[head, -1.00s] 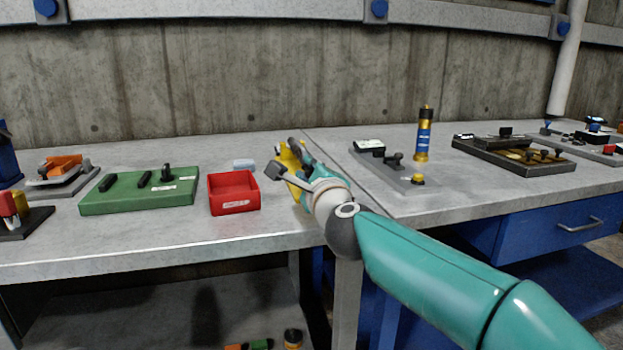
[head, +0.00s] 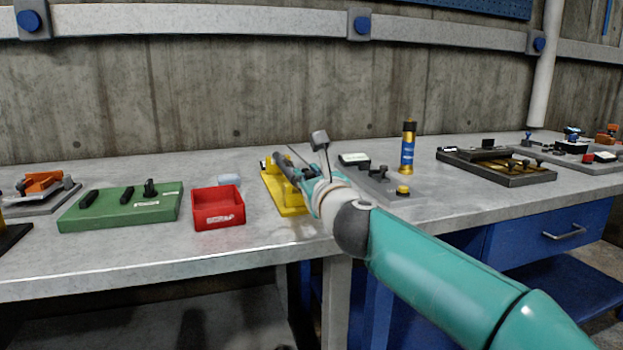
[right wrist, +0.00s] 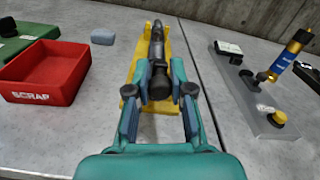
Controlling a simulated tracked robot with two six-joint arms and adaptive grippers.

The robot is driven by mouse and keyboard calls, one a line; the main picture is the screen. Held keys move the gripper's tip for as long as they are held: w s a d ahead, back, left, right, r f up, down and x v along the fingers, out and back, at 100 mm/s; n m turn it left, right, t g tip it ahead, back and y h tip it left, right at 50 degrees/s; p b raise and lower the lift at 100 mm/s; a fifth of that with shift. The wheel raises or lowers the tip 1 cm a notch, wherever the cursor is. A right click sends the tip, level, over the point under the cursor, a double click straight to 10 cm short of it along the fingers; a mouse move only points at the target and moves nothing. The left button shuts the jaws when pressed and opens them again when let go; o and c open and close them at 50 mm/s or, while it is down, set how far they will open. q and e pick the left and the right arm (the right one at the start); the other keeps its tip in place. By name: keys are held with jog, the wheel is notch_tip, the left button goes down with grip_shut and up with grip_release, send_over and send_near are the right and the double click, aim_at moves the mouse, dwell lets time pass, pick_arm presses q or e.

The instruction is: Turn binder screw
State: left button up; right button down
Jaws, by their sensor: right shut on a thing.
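The yellow binder (head: 292,207) stands on the grey bench, and in the right wrist view its yellow frame (right wrist: 178,50) runs away from me. A dark grey screw body (right wrist: 157,85) lies along the frame, with a narrower dark part beyond it. My right gripper (right wrist: 160,95) is shut on the near end of this screw, with a finger on each side. In the head view the right gripper (head: 300,172) and my wrist hide part of the binder and the grip. My left gripper is not in view.
A red SCRAP bin (head: 218,208) and a green board (head: 122,207) stand left of the binder. A grey plate (head: 385,182) with small fittings and a blue-gold cylinder (head: 408,148) are to the right. A bench seam runs close to the binder's right.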

jog(key=shift+w+d+f+m, duration=0.2)
jog(key=shift+d+f+m, duration=0.05)
jog(key=shift+f+m, duration=0.15)
jog(key=c, duration=1)
grip_release()
jog(key=shift+s+r, duration=0.1)
jog(key=shift+r, duration=0.05)
jog(key=shift+s+d+r, duration=0.1)
jog(key=shift+s+r, duration=0.05)
jog(key=shift+s, duration=0.4)
jog(key=v, duration=1.1)
jog(key=shift+w, duration=0.1)
